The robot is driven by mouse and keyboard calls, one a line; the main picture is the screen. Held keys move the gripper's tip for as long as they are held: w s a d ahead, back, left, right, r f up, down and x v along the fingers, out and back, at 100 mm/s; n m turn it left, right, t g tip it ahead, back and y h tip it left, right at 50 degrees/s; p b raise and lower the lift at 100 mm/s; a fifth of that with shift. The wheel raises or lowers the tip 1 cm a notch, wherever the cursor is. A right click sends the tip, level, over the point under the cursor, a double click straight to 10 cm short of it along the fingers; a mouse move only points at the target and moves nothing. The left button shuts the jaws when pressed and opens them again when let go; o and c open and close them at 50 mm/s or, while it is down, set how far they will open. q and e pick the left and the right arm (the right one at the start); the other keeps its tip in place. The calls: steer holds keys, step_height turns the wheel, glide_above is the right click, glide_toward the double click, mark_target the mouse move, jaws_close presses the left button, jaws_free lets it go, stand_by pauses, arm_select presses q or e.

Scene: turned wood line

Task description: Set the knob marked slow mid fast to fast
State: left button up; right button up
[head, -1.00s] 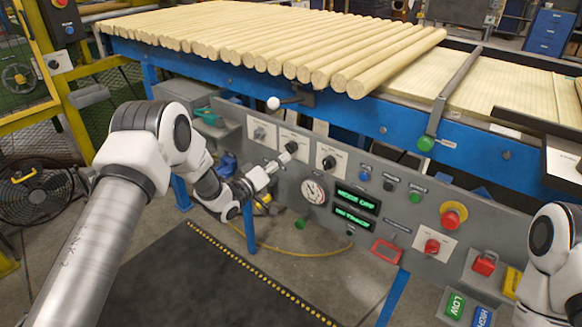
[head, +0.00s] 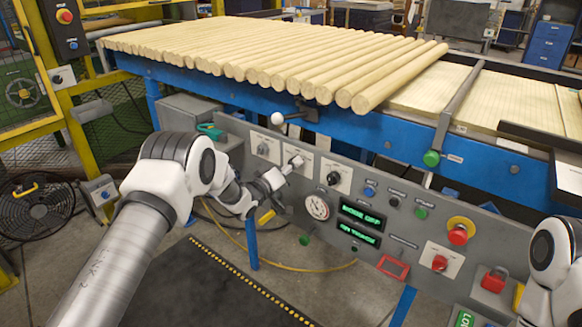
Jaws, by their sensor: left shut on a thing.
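A grey control panel (head: 230,130) carries a row of white plates with knobs. My left gripper (head: 292,165) reaches the middle plate (head: 300,157) and is shut on the knob there. The fingers hide most of this knob, so I cannot tell where it points. The slow, mid and fast marks are too small to read. A light grey knob (head: 263,149) sits on the plate to the left, and a black knob (head: 333,178) on the plate to the right. My right gripper is out of view; only part of that arm shows at the right edge.
A gauge (head: 317,208) and green displays (head: 361,216) sit below right of the knobs. A red emergency button (head: 458,235) is further right. A lever with a white ball (head: 277,118) sticks out above the panel, below wooden rods (head: 270,60) on the blue-framed table.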

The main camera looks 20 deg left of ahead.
arm_select(q)
steer(key=shift+f+m, duration=0.1)
steer(key=shift+m, duration=0.4)
steer(key=m+b, duration=0.7)
steer(key=m, duration=1.5)
steer(key=shift+m, duration=0.4)
steer(key=shift+a, duration=0.1)
steer(key=o, duration=1.1)
steer(key=shift+o, duration=0.2)
